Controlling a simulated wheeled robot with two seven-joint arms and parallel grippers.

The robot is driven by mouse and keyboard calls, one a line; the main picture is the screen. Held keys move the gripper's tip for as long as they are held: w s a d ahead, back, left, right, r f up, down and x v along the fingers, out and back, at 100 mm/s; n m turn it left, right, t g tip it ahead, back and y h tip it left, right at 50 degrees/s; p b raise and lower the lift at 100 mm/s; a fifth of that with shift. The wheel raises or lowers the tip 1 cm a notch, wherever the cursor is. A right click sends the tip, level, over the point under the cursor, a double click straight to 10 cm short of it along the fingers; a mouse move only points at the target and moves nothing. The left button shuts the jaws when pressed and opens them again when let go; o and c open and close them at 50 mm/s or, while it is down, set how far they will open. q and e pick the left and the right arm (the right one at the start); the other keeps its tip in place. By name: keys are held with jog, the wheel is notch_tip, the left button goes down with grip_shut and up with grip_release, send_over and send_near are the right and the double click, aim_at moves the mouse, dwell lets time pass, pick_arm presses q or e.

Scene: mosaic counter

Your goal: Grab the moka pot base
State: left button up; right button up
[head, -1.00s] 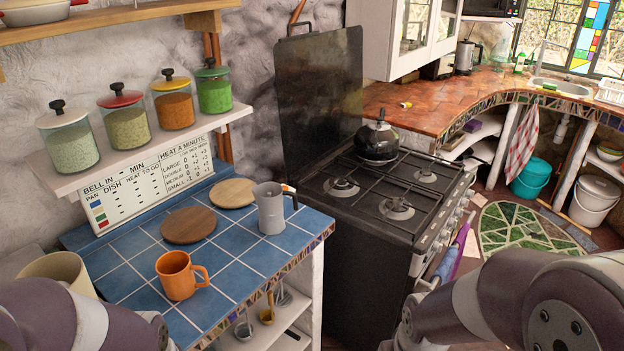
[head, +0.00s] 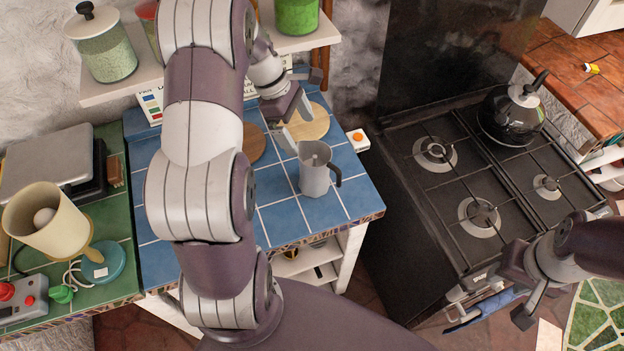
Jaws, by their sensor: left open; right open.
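A grey metal moka pot (head: 315,172) stands upright on the blue tiled counter (head: 285,222), near its right part. Its dark handle points right and its pale spout points up-left. Its lower part, the base, rests on the tiles. My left gripper (head: 311,92) is open above and behind the pot, over the light round wooden board, and apart from the pot. My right gripper (head: 517,290) is open and empty at the lower right, in front of the stove, far from the pot.
The light round board (head: 308,121) and a darker one (head: 252,143) lie behind the pot. A small white box with an orange button (head: 357,140) sits behind the handle. A shelf with jars (head: 102,45) hangs above. The black stove (head: 400,190) stands right. My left arm hides the counter's middle.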

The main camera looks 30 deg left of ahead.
aim_at(318, 161)
pick_arm(q)
jog(key=x, duration=0.4)
jog(key=d+p+x, duration=0.1)
jog(key=x, duration=0.2)
jog(key=shift+w+r, duration=0.2)
jog(key=shift+w, duration=0.2)
jog(key=f, duration=0.1)
jog(key=f+p, duration=0.1)
jog(key=f, duration=0.2)
jog(key=shift+s+d, duration=0.25)
jog(key=shift+s, duration=0.1)
jog(key=shift+d+f, duration=0.15)
jog(key=shift+f, duration=0.15)
jog(key=shift+w+d+f, duration=0.15)
jog(key=shift+w, duration=0.1)
jog(key=c, duration=1.5)
pick_arm(e)
jog(key=shift+w+d+r, duration=0.25)
jog(key=shift+d+r, duration=0.05)
jog(key=shift+d, duration=0.05)
